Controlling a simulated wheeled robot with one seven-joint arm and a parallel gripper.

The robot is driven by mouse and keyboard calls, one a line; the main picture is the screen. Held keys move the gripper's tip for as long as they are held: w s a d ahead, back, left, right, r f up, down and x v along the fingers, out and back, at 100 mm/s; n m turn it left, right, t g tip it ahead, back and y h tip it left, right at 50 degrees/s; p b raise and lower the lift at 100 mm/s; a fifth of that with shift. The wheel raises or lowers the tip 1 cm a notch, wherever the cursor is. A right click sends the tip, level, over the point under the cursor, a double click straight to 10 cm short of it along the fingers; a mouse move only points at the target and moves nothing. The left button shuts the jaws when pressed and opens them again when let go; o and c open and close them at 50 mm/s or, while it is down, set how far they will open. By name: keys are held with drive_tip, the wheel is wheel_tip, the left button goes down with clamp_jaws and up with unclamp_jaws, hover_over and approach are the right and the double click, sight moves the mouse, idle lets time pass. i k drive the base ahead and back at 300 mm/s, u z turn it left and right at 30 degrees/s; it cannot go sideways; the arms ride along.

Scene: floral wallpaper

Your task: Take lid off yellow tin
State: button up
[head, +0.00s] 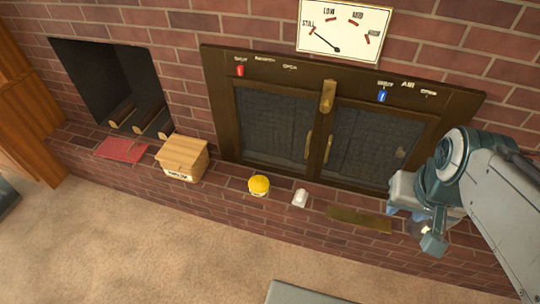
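The yellow tin (259,186) stands upright on the brick hearth ledge, left of centre and in front of the stove doors. Its round yellow top faces up, and a paler band shows low on its front. The lid appears to be on, but the tin is too small to make out a seam. My gripper (418,226) is at the right, over the right part of the ledge, well apart from the tin. Its fingers are small and partly hidden by the wrist, so I cannot tell whether they are open or shut.
A wooden box (182,158) stands left of the tin, with a red flat item (121,150) beyond it. A small white object (300,198) and a flat brass plate (358,220) lie between tin and gripper. The stove (280,120) stands behind; carpet (180,235) lies in front.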

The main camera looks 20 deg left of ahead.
sight(258, 183)
drive_tip(key=u, duration=2.1)
drive_tip(key=i, duration=0.95)
drive_tip(key=z, duration=1.45)
drive_tip(key=i, duration=0.5)
drive_tip(key=z, duration=0.05)
